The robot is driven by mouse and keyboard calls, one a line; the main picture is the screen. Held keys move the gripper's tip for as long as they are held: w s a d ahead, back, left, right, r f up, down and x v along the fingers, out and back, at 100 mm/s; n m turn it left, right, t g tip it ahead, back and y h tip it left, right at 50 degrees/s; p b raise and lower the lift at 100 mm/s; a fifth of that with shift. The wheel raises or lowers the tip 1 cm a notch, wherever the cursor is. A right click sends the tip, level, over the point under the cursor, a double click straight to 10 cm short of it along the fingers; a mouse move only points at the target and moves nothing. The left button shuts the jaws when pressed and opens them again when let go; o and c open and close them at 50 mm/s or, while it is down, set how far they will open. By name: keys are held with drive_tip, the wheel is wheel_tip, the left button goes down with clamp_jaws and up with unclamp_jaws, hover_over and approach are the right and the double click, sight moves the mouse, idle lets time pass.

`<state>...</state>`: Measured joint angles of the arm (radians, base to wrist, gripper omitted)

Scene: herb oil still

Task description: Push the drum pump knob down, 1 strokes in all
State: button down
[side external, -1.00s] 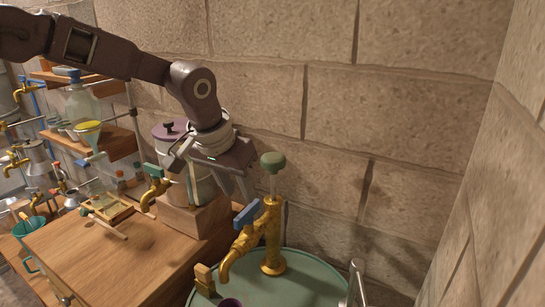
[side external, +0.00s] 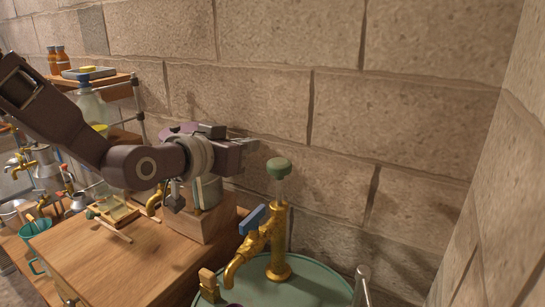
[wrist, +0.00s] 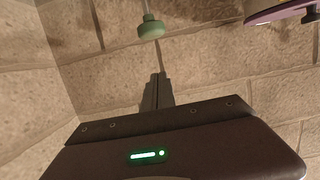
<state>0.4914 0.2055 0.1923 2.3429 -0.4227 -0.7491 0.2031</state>
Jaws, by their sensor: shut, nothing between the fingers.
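The drum pump knob (side external: 279,168) is a green cap on a clear stem above the brass pump body (side external: 272,240). The stem shows a length between cap and body, so the knob stands raised. The pump rises from the green drum top (side external: 315,282). My gripper (side external: 254,144) is shut and empty, its fingers lying roughly level and pointing right. Its tips are up and left of the knob in the side view, apart from it. In the wrist view, the knob (wrist: 151,27) is beyond the shut fingertips (wrist: 159,76), with a gap between.
A blue lever (side external: 252,218) and brass spout sit on the pump's left. A wooden bench (side external: 120,255) with a wooden block (side external: 205,222) stands left of the drum. The stone wall is close behind. A grey post (side external: 361,285) stands at the drum's right.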

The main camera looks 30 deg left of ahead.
hover_over(272, 165)
drive_tip(key=f, duration=0.2)
drive_tip(key=shift+w+f, duration=0.3)
wheel_tip(272, 165, down, 3)
drive_tip(key=shift+s+r, duration=0.1)
drive_tip(key=shift+s, duration=0.05)
drive_tip(key=shift+f, duration=0.5)
drive_tip(key=shift+f, duration=0.1)
